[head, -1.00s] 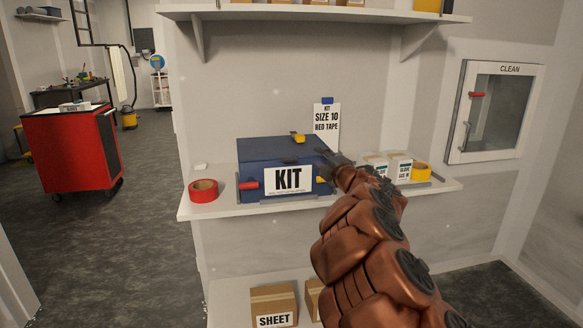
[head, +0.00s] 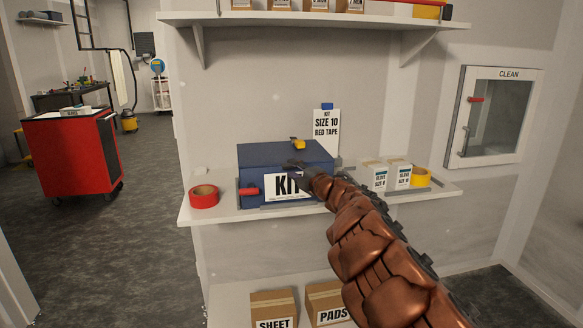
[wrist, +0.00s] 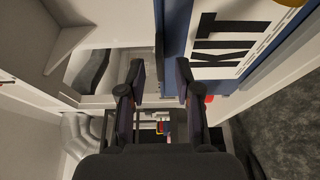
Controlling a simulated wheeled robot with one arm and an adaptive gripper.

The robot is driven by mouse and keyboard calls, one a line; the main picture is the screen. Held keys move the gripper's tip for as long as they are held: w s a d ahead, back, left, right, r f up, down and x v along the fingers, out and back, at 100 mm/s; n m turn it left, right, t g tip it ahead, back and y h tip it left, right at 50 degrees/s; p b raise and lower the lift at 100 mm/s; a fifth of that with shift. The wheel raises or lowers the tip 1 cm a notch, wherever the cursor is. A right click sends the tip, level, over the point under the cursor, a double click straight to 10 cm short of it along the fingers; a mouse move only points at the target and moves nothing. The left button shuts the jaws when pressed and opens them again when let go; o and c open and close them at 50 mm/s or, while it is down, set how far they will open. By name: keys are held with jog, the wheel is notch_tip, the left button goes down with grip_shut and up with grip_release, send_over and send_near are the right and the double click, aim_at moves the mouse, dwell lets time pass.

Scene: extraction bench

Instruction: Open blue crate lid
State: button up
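The blue crate (head: 262,165) sits on the white shelf against the wall, with its lid (head: 265,150) down. A white KIT label (head: 277,186) is on its front, with a red handle-like part (head: 248,191) to the left. A yellow piece (head: 297,143) is on top near the back. My gripper (head: 295,168) overlaps the crate's upper front and hides part of the label. In the wrist view my gripper (wrist: 159,80) has its fingers apart with nothing held between them; the label (wrist: 230,42) is sideways at the right. Contact with the crate cannot be told.
Red tape (head: 204,196) lies left of the crate. White boxes (head: 386,176) and yellow tape (head: 421,177) stand to the right. A sign (head: 326,130) is behind the crate. An upper shelf (head: 310,20) overhangs; cardboard boxes (head: 272,306) are below.

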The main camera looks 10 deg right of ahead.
jog(key=shift+x, duration=0.9)
grip_shut()
